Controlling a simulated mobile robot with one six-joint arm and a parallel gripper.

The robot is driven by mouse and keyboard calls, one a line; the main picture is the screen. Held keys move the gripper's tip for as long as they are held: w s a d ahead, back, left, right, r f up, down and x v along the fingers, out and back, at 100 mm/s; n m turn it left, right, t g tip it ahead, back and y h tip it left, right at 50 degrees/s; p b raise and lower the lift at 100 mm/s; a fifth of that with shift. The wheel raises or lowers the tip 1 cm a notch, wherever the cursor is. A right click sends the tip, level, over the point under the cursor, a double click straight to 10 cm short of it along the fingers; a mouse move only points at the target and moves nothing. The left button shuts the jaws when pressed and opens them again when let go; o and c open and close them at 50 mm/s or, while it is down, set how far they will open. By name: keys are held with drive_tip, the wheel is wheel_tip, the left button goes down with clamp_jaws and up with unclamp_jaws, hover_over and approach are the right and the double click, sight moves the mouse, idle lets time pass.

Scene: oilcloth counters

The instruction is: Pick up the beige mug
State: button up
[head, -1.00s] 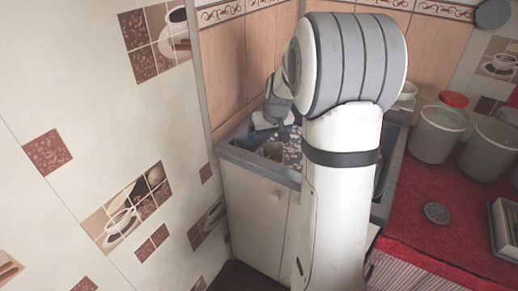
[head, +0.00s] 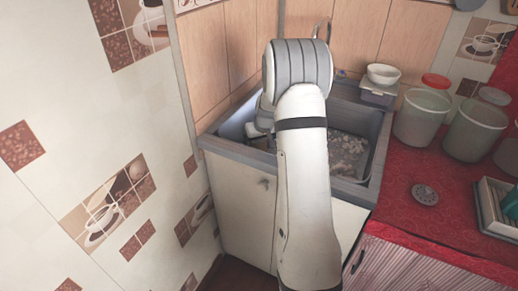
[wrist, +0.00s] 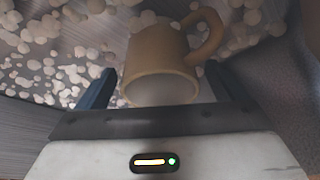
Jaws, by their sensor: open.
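The beige mug (wrist: 160,55) lies in the sink, tilted with its open rim toward my gripper and its handle at the upper right in the wrist view. My gripper (wrist: 160,72) is open, with one blue-grey finger on each side of the mug's rim end. In the head view my arm reaches down into the sink (head: 228,149), and the mug cannot be made out clearly there.
White foam-like blobs (head: 347,152) cover part of the sink floor. The sink's walls surround my gripper. A white bowl (head: 383,74) stands on a container at the sink's back right. Translucent buckets (head: 422,118) stand on the red counter (head: 385,225) to the right.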

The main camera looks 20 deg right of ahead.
drive_tip(key=shift+c, duration=0.4)
drive_tip(key=c, duration=1.2)
